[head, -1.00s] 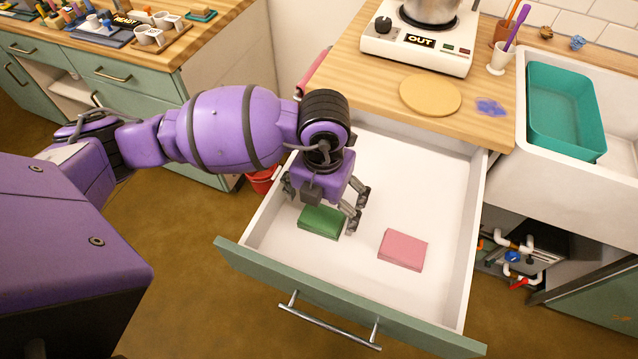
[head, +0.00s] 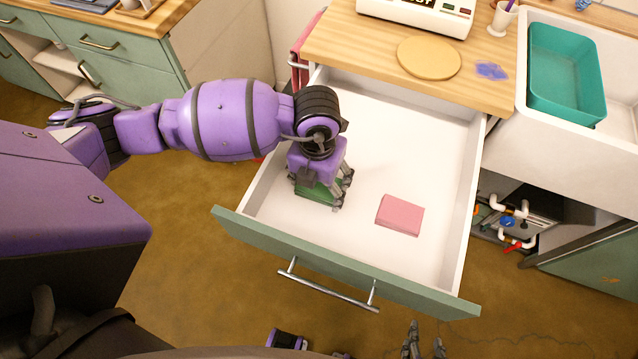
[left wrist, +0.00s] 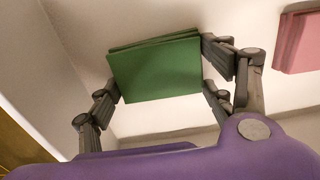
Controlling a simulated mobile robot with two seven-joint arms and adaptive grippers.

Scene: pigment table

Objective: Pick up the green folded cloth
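The green folded cloth (head: 316,192) lies on the white floor of the open drawer, left of the pink folded cloth (head: 400,215). My left gripper (head: 320,196) is down over it, with fingers on two opposite sides. In the left wrist view the green cloth (left wrist: 156,70) sits between the fingers (left wrist: 160,75), which appear to touch its left and right edges. I see no clear gap under the cloth. My right gripper (head: 425,343) shows partly at the bottom edge of the head view, fingers apart and empty.
The drawer's green front (head: 340,262) and white side walls surround the cloths. The wooden counter (head: 365,45) with a round board (head: 429,58) is behind. A sink with a teal basin (head: 565,75) stands at the right.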

